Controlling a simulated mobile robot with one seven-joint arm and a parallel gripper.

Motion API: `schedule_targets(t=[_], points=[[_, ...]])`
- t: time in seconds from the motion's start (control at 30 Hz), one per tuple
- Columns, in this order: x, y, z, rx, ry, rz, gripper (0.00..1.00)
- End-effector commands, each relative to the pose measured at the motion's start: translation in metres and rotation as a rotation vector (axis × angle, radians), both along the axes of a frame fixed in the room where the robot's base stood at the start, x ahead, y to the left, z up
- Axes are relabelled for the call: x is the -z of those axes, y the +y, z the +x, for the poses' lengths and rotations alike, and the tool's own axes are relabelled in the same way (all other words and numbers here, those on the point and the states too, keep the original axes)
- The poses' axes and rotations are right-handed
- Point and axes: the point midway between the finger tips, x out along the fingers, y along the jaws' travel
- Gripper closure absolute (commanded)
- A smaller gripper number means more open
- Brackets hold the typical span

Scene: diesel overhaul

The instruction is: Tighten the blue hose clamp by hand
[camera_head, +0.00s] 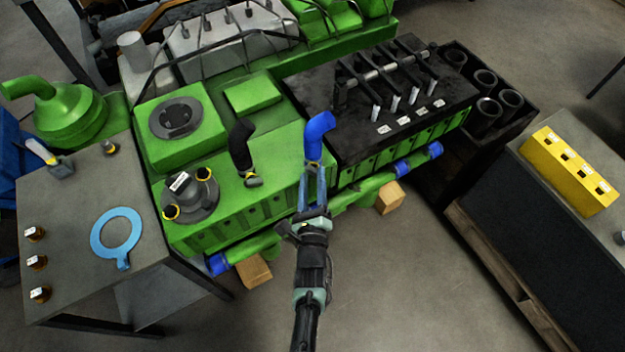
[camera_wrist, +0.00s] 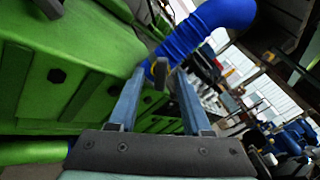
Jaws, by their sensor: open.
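The blue hose (camera_head: 318,128) is an upright bent elbow on the green engine, beside the black block. In the wrist view the blue hose (camera_wrist: 212,22) curves up to the right. The blue hose's clamp is mostly hidden by my gripper in the head view. In the wrist view a small dark tan clamp screw (camera_wrist: 161,71) shows at the hose's lower end. My gripper (camera_head: 313,172) is open below the hose. In the wrist view the fingertips of my gripper (camera_wrist: 160,78) stand on either side of the screw; I cannot tell whether they touch it.
A black hose (camera_head: 240,143) with its own clamp (camera_head: 254,181) stands to the left. The green engine (camera_head: 245,214) fills the left of the wrist view. A grey table (camera_head: 70,210) with a blue ring (camera_head: 97,240) is at left.

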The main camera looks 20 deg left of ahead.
Motion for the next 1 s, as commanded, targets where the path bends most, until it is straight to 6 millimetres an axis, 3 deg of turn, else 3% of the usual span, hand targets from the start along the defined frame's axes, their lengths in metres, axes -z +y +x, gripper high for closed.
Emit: schedule_targets(t=[0.17, 0.5, 0.7, 1.0], points=[[-0.001, -0.006, -0.012, 0.003, 0.002, 0.0, 0.51], [-0.002, -0.032, -0.08, 0.002, 0.005, 0.0, 0.51], [0.0, -0.044, -0.109, 0.001, 0.003, 0.0, 0.51], [0.0, -0.049, -0.121, 0.0, 0.002, 0.0, 0.51]])
